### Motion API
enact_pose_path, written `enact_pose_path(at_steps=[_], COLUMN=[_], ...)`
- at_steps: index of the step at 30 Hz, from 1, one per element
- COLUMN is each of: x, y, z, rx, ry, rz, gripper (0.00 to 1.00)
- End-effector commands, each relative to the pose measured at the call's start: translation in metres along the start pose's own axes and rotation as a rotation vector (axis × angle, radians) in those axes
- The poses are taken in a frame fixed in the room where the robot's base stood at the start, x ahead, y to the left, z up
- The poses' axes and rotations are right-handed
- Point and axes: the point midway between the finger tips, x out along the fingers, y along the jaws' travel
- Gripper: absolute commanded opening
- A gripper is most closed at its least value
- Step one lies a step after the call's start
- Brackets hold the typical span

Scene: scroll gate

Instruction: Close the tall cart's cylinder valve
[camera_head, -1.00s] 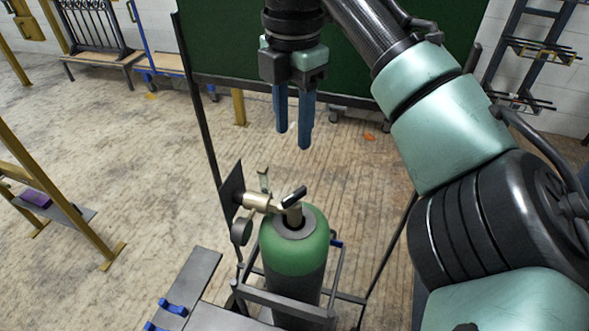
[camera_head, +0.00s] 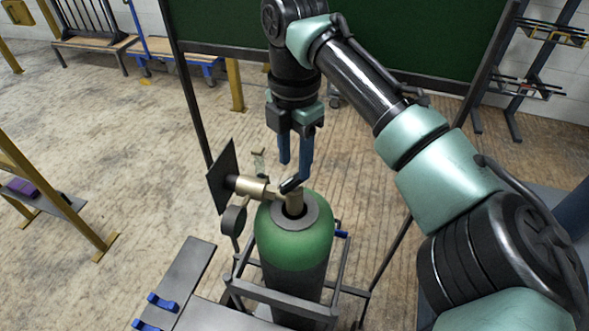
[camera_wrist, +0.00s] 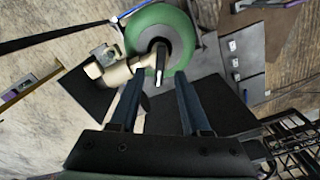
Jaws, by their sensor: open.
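A green-topped gas cylinder (camera_head: 292,240) stands upright in a dark metal cart frame (camera_head: 285,302). Its brass valve (camera_head: 252,187) sits on top, with a black lever handle (camera_head: 295,181) and a round gauge (camera_head: 233,220). My gripper (camera_head: 295,175) is open, its two blue fingers pointing down just above and behind the handle; I cannot tell whether they touch it. In the wrist view the cylinder (camera_wrist: 177,28), brass valve (camera_wrist: 117,74) and black handle (camera_wrist: 158,62) show beyond the spread fingers (camera_wrist: 162,90), and the gap between them is empty.
A dark plate (camera_head: 222,176) stands left of the valve. A grey bench with blue clamps (camera_head: 165,302) lies at front left. A yellow frame (camera_head: 60,205) stands further left, a green screen (camera_head: 400,35) behind. Open floor lies left of the cart.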

Motion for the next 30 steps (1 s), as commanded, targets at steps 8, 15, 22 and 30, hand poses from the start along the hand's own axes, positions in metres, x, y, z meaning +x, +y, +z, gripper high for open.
enact_pose_path(at_steps=[8,15,22,30], x=[0.034,0.038,0.038,0.038], y=[0.000,0.000,0.000,0.000], z=[0.000,0.000,0.000,0.000], rx=[0.001,0.000,0.000,0.000], ry=[0.000,0.000,0.000,0.000], rz=[0.000,0.000,0.000,0.000], gripper=[0.47,0.47,0.25,0.00])
